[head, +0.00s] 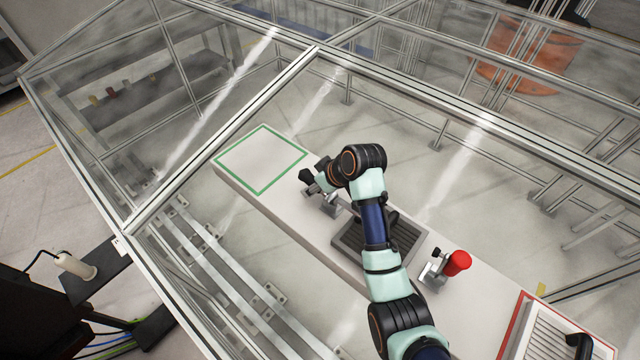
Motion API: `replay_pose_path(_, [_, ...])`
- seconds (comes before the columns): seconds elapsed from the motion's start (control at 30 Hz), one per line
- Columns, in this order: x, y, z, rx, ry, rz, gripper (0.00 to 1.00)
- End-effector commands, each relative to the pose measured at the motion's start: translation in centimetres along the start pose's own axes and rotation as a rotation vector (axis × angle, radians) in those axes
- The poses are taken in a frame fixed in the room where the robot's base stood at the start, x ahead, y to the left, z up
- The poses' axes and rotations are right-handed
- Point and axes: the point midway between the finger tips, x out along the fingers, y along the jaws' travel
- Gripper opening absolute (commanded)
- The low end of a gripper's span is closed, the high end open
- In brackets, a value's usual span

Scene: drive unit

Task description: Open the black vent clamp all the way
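The black vent clamp shows a black handle end (307,176) and a grey metal base (329,205) on the long white bench, just right of the green-outlined square. My arm reaches up from the bottom of the head view and bends over at the wrist beside the clamp. My gripper (322,183) is at or very near the clamp, partly hidden by my wrist. It is too small to tell whether its fingers touch the clamp, and whether they are open or shut. The clamp's exact opening angle cannot be made out.
A second clamp with a red handle (458,262) stands farther right on the bench (300,225). A dark grey recessed tray (405,236) lies partly under my arm. A red-outlined area with a ribbed grey part (560,335) is at lower right. Glass panels in metal frames (315,50) enclose the bench.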

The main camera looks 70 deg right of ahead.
Motion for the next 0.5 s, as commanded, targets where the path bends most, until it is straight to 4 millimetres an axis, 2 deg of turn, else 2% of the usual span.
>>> replay_pose_path(0.1, [-0.09, -0.01, -0.06, 0.000, 0.000, 0.000, 0.60])
replay_pose_path(0.13, [-0.09, -0.01, -0.05, 0.000, 0.000, 0.000, 0.57])
replay_pose_path(0.37, [-0.10, -0.01, -0.05, 0.000, 0.000, 0.000, 0.19])
replay_pose_path(0.5, [-0.14, -0.01, -0.06, 0.000, 0.000, 0.000, 0.18])
